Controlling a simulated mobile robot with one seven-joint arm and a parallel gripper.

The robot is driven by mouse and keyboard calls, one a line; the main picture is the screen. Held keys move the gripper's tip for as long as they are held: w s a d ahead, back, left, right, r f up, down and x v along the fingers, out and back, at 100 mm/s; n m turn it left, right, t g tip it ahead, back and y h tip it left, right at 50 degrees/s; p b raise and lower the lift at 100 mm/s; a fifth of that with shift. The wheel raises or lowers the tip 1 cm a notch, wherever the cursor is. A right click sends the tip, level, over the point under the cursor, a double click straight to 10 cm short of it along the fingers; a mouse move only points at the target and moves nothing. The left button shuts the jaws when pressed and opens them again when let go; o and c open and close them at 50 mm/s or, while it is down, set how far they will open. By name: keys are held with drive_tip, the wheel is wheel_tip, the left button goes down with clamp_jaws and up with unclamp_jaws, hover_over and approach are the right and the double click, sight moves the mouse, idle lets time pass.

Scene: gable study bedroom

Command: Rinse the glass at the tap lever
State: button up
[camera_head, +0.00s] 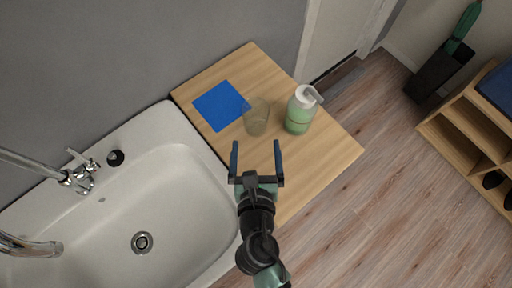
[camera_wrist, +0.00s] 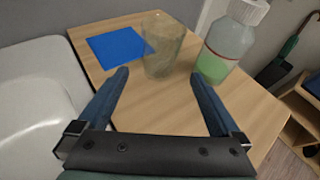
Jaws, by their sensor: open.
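The glass (camera_head: 256,117) is clear and stands upright on the wooden counter, touching or near the right edge of a blue square mat. In the wrist view the glass (camera_wrist: 163,45) is ahead of my gripper, beyond the fingertips. My gripper (camera_head: 256,147) is open and empty over the counter, just short of the glass. The tap lever (camera_head: 77,156) sits on top of the chrome tap at the back of the white sink (camera_head: 190,215), far to the left of my gripper.
A green soap bottle (camera_head: 299,112) with a white top stands close to the right of the glass. The blue mat (camera_head: 219,105) lies flat to the left. A wooden shelf unit (camera_head: 462,150) and a dark umbrella stand (camera_head: 438,72) are at the far right.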

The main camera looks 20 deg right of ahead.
drive_tip(key=shift+v, duration=1)
drive_tip(key=w+a+r+m+t, duration=0.2)
drive_tip(key=w+r+m, duration=0.35)
drive_tip(key=r, duration=0.35)
drive_tip(key=w+a+r+m+t+y, duration=0.15)
drive_tip(key=w+r+m, duration=0.25)
drive_tip(key=r+m, duration=0.45)
drive_tip(key=w+a+r+m+t, duration=0.25)
drive_tip(key=w+r+m, duration=0.2)
drive_tip(key=r, duration=0.65)
drive_tip(key=s+r+m+t+y, duration=0.1)
drive_tip(key=s+r+m+t, duration=0.1)
drive_tip(key=r, duration=0.8)
drive_tip(key=s+a+r+m+t+y, duration=0.1)
drive_tip(key=s+r+m+t, duration=0.2)
drive_tip(key=r+m, duration=0.4)
drive_tip(key=s+r+m+t+y, duration=0.1)
drive_tip(key=s+r+m+t, duration=0.2)
drive_tip(key=r, duration=1.2)
drive_tip(key=shift+s+a+r+m+t, duration=0.2)
drive_tip(key=shift+a+m+t, duration=0.1)
drive_tip(key=shift+m, duration=0.75)
